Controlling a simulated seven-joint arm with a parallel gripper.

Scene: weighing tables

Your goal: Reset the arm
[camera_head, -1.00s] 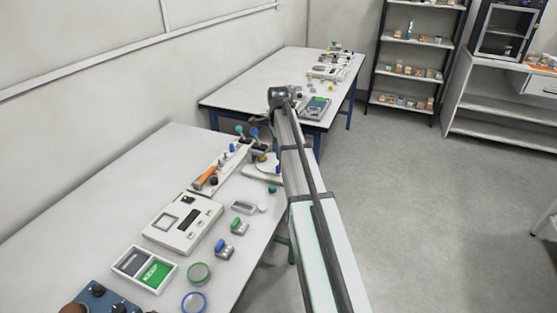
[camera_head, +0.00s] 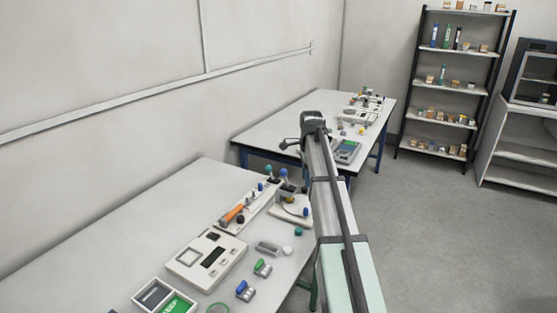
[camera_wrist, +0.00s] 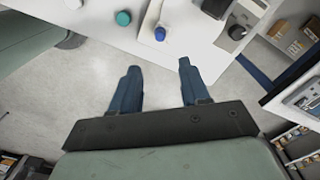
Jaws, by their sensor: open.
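My gripper (camera_wrist: 158,85) is open and empty in the wrist view, its two blue-grey fingers spread apart over bare floor. A white table edge with a blue-knobbed piece (camera_wrist: 160,34) lies just beyond the fingertips. In the head view my arm reaches forward along the right side of the near table (camera_head: 130,225). The gripper's fingers are not clear in the head view.
The near table holds a white device with a display (camera_head: 206,258), an orange-handled tool (camera_head: 232,213) and several small parts. A far table (camera_head: 280,135) stands beyond it. A black-framed shelf (camera_head: 440,85) stands at the back. Floor (camera_head: 450,240) to the right is clear.

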